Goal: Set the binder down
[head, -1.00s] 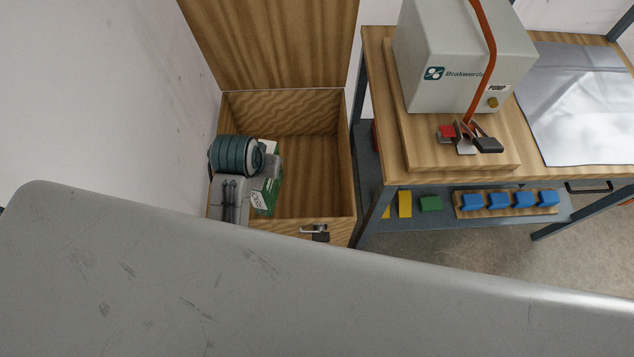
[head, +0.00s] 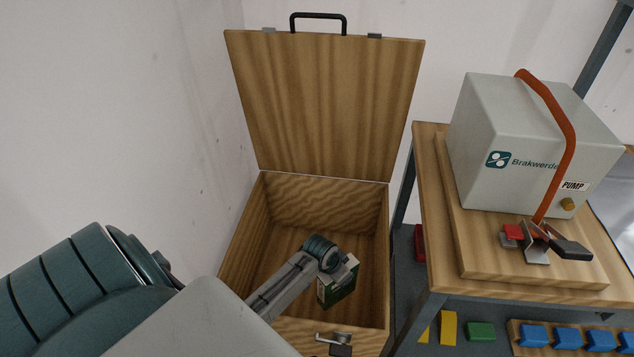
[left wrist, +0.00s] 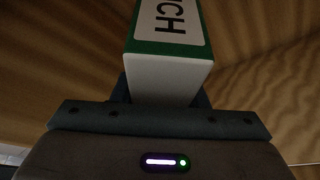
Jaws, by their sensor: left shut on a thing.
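The binder (head: 341,288) is green and white and is inside the open wooden chest (head: 382,240), near its right front part. My left arm reaches over the chest's left front, and my left gripper (head: 340,266) is shut on the binder's upper end. In the left wrist view, the binder (left wrist: 168,62) stretches away from the gripper (left wrist: 165,97), with a white end, green edges and a label reading "CH". I cannot tell whether the binder touches the chest floor. My right gripper is not in view.
The chest's lid (head: 325,105) stands open at the back. A front latch (head: 336,338) hangs on the chest. To the right, a workbench (head: 430,210) carries a grey pump box (head: 530,140) with a red strap and clamp (head: 538,243). The chest's back floor is clear.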

